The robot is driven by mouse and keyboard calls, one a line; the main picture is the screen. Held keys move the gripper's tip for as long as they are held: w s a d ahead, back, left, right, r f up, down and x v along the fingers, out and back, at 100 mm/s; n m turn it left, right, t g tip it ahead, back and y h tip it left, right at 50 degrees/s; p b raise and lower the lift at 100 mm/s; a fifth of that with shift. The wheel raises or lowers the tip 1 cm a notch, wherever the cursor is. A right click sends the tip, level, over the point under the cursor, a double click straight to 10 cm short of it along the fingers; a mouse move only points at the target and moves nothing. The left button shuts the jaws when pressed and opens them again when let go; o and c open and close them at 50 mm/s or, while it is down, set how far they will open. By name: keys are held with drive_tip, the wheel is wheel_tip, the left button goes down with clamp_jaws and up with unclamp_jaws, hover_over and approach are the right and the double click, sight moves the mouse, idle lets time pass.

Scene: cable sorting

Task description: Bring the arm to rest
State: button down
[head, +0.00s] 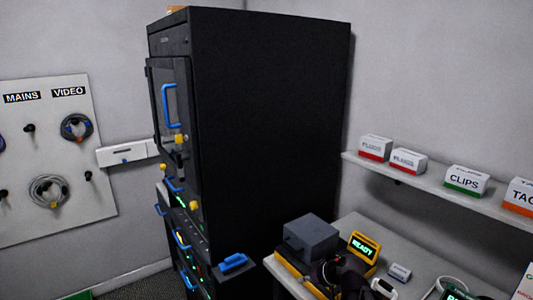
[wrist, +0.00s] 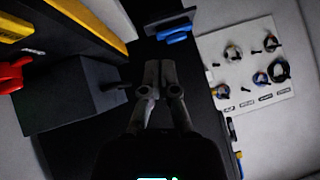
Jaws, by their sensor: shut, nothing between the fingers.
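My gripper (wrist: 160,75) shows in the wrist view with its two fingers together and nothing between them. It hangs in free air, apart from the things around it. In the head view I cannot make out the fingers. My dark arm parts may show at the bottom, by the bench. In the wrist view a dark grey box (wrist: 70,97) lies left of the fingers, and a pegboard with coiled cables (wrist: 260,60) stands to the right.
A tall black rack (head: 265,110) with blue handles stands in the middle of the head view. A bench (head: 355,222) holds a grey box (head: 311,236) and a yellow READY display (head: 363,247). A shelf (head: 440,184) with labelled boxes is at right. The cable board (head: 55,150) hangs at left.

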drive_tip(key=s+d+f+m+g+h, duration=0.2)
drive_tip(key=s+f+g+h, duration=0.1)
drive_tip(key=s, duration=0.2)
drive_tip(key=s+d+f+m+g+h, duration=0.2)
drive_tip(key=s+d+m+g+h, duration=0.1)
drive_tip(key=s+h, duration=0.1)
drive_tip(key=shift+s+f+m, duration=0.3)
drive_tip(key=shift+s+f, duration=0.1)
drive_tip(key=shift+s, duration=0.5)
idle(0.5)
